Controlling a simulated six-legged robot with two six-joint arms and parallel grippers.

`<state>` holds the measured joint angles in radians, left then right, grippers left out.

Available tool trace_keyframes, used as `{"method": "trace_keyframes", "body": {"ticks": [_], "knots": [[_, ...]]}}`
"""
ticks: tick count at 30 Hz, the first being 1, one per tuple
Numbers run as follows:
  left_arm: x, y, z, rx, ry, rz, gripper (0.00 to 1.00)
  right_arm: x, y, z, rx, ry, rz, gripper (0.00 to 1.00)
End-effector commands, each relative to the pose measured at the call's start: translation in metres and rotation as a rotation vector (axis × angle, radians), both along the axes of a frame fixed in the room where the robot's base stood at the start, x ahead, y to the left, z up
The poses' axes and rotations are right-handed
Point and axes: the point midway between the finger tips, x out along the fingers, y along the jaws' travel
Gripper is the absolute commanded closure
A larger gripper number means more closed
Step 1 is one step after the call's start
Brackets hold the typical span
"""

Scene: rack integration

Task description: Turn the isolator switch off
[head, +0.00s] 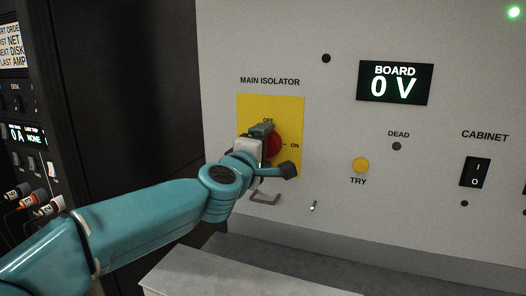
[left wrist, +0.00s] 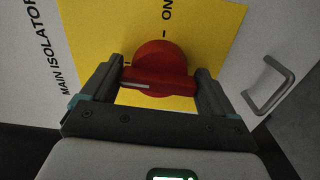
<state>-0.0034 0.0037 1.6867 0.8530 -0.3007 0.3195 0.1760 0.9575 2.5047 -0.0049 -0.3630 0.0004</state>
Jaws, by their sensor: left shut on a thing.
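The red isolator switch (head: 274,145) sits on a yellow plate (head: 287,108) marked OFF at the top and ON at the right, under the words MAIN ISOLATOR. My left gripper (head: 262,132) is at the switch and hides part of it. In the left wrist view the red switch (left wrist: 160,72) shows with its bar between the fingers of my left gripper (left wrist: 160,85), which is shut on it. A white line on the bar points left in that view, toward the plate's OFF side. My right gripper is not in view.
The board display (head: 394,83) reads 0 V. A yellow TRY button (head: 360,165), an unlit DEAD lamp (head: 396,146) and a black cabinet rocker switch (head: 475,172) are to the right. A grey metal handle (left wrist: 270,84) sticks out close to the gripper. A dark rack stands at the left.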

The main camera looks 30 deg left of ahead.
Motion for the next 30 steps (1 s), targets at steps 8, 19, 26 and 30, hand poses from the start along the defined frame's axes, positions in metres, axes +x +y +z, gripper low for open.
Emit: {"method": "trace_keyframes", "body": {"ticks": [8, 19, 26, 30], "knots": [[0.0005, -0.0013, 0.0010, -0.066, -0.017, -0.004, 0.43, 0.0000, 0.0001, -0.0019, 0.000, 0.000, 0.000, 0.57], [0.0004, -0.0011, 0.0018, -0.077, -0.020, -0.003, 0.42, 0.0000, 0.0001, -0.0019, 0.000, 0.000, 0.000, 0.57], [0.0003, -0.0008, 0.0018, -0.076, -0.020, -0.002, 0.00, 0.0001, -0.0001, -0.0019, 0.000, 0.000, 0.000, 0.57], [-0.0003, -0.0006, 0.0015, -0.076, -0.019, -0.001, 0.00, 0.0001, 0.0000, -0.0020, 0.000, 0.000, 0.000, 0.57]]}}
